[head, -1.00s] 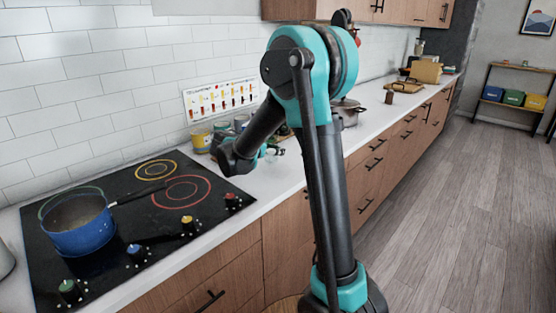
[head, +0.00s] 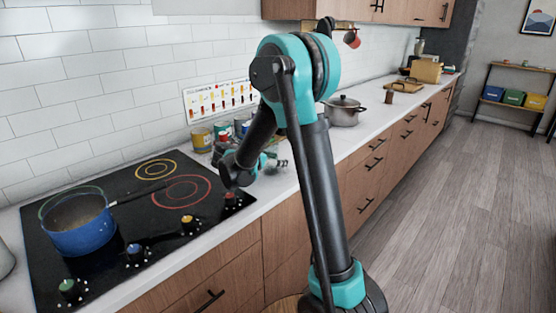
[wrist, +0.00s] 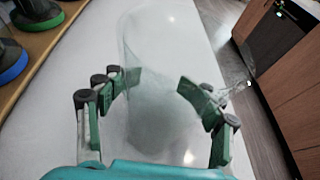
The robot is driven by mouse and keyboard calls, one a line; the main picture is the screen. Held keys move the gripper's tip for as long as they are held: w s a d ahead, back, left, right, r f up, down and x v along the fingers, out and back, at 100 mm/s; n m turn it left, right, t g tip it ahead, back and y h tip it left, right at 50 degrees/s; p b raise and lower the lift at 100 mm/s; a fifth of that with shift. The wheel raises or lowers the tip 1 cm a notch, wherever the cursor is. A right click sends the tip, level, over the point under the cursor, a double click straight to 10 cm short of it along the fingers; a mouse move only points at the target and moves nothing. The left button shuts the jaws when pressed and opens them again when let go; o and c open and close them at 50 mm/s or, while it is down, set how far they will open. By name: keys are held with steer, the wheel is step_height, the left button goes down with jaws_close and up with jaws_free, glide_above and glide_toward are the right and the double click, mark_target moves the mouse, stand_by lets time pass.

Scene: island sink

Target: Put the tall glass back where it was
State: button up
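The tall glass (wrist: 158,110) is clear and hard to make out. In the wrist view it stands between the two fingers of my gripper (wrist: 160,86), whose green pads lie against its left and right sides. The fingers are wide apart, about the width of the glass. In the head view my gripper (head: 272,162) is low over the white counter, just right of the cooktop. The glass is too faint there to tell apart from the gripper. Whether its base touches the counter is unclear.
The cooktop (head: 110,246) with a blue pot (head: 80,232) is at left. Several jars, one a yellow can (head: 202,140), stand near the wall behind my gripper. A steel pot (head: 344,112) is farther right. The counter's front edge is close. Another clear item (wrist: 234,86) shows faintly at right.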

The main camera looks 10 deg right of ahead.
steer(key=shift+r, duration=0.15)
steer(key=v, duration=1.2)
steer(key=shift+s, duration=0.1)
stand_by(0.4)
